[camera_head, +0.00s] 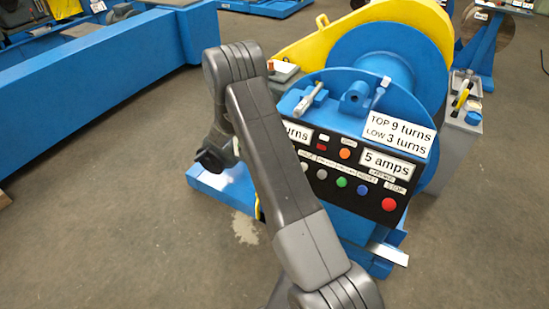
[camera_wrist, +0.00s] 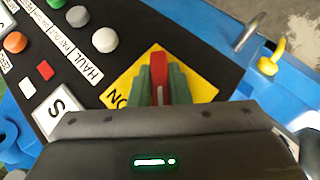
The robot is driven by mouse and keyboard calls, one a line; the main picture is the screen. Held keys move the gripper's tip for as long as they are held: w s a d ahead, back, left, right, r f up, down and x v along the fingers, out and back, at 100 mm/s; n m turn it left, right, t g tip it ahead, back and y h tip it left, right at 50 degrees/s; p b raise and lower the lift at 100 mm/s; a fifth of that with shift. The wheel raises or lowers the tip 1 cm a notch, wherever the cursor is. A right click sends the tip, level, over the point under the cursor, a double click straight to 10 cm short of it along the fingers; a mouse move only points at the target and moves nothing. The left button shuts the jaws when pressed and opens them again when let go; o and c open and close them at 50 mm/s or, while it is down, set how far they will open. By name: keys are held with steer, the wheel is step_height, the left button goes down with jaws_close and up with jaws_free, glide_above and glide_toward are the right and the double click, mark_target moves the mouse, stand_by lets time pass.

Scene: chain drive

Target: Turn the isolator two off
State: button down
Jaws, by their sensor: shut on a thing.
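The isolator's red handle (camera_wrist: 158,62) stands on a yellow square plate (camera_wrist: 199,82) on the black control panel in the wrist view. The letters "ON" show at the plate's lower left. The handle points up the picture, and its lower part is hidden by my gripper. My gripper (camera_wrist: 160,84) has its green fingers shut on the red handle, one on each side. In the camera_head view, my arm hides the isolator and my gripper. I cannot read a number on this isolator.
The black panel (camera_head: 336,190) carries several coloured buttons, including a red one (camera_head: 389,204) at its right. A yellow hook (camera_wrist: 271,58) and metal rod (camera_wrist: 250,32) stand at upper right.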

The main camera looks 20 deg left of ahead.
steer(key=c, duration=1.4)
jaws_free()
steer(key=shift+o, duration=0.2)
steer(key=v, duration=1.4)
steer(key=shift+b, duration=0.3)
steer(key=shift+d, duration=0.1)
steer(key=x, duration=1.4)
steer(key=shift+p, duration=0.35)
